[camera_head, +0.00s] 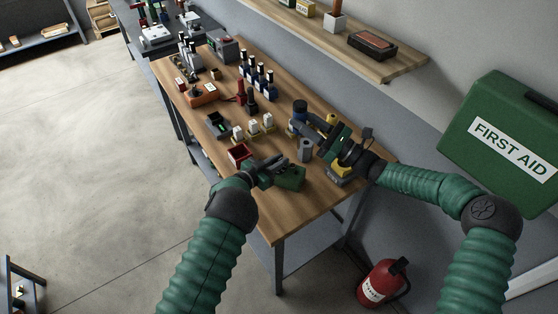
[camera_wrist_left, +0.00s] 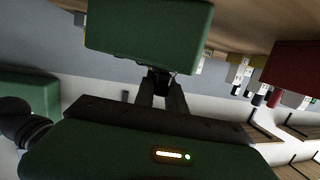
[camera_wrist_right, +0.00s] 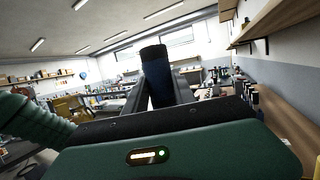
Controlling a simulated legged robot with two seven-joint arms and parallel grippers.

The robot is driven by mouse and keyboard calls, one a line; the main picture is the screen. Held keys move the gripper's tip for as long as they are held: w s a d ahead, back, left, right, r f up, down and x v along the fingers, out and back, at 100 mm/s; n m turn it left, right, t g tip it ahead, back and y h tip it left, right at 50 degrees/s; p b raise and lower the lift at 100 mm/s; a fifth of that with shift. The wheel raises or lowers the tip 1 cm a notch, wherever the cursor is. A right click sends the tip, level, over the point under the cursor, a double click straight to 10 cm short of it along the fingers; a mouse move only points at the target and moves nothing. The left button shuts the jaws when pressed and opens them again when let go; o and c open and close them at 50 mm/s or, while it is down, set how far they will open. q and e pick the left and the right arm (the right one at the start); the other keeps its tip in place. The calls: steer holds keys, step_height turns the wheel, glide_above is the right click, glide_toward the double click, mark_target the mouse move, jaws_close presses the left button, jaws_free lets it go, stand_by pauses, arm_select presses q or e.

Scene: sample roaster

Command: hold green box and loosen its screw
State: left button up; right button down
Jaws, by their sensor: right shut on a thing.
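The green box (camera_head: 291,178) sits near the front edge of the wooden workbench, beside the fingers of my left gripper (camera_head: 277,166). In the left wrist view the green box (camera_wrist_left: 150,30) fills the top, just beyond the fingers (camera_wrist_left: 160,88). These stand close together with a small gap, and whether they clamp a part of the box is unclear. My right gripper (camera_head: 311,120) is shut on a dark blue handled tool (camera_head: 299,107) above the bench. The dark handle (camera_wrist_right: 156,75) stands between its fingers in the right wrist view. I cannot make out the screw.
A red open bin (camera_head: 240,154) stands left of the green box. A grey cylinder (camera_head: 305,149) and a yellow-and-grey block (camera_head: 340,171) stand to its right. Several bottles and small parts crowd the bench's far half. The bench's front corner (camera_head: 290,218) is clear.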

arm_select(q)
steer(key=shift+d, duration=0.25)
jaws_close()
steer(key=shift+d, duration=0.3)
steer(key=shift+a, duration=0.4)
steer(key=shift+d, duration=0.15)
steer(key=o, duration=0.6)
jaws_free()
steer(key=shift+o, duration=0.2)
steer(key=shift+r, duration=0.3)
steer(key=shift+c, duration=0.5)
